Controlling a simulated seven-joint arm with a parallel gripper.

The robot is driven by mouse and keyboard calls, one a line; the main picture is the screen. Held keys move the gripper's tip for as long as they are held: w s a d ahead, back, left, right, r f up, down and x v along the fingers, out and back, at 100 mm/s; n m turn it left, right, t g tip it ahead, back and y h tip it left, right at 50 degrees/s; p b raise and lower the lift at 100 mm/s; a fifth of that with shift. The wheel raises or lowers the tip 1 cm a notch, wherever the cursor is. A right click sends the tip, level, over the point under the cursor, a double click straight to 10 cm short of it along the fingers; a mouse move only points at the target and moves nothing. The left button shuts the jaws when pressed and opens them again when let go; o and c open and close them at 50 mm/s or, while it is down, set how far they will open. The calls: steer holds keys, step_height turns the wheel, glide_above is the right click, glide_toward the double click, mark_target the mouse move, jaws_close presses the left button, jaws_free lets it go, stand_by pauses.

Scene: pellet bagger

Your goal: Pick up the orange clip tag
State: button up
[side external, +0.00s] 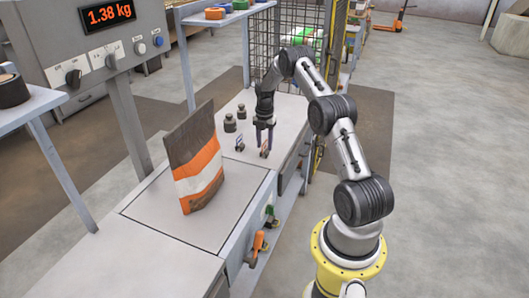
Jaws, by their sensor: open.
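My gripper (265,143) is open and points down over the far part of the grey bench. A small clip-like piece (264,152) with a brownish-orange tint stands on the bench just under and between the fingertips. It is likely the orange clip tag, but it is too small to be sure, and the fingers partly hide it. I cannot tell whether the fingers touch it. A second small piece (239,144), bluish-purple, stands a little to its left.
Two dark weights (230,122) stand behind the left piece. An orange, white and brown bag (196,163) stands upright on the scale plate (238,205). A wire mesh guard (298,40) rises behind my arm. An orange handle (258,241) sticks out at the bench's front side.

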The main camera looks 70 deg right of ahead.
jaws_close()
stand_by(1.4)
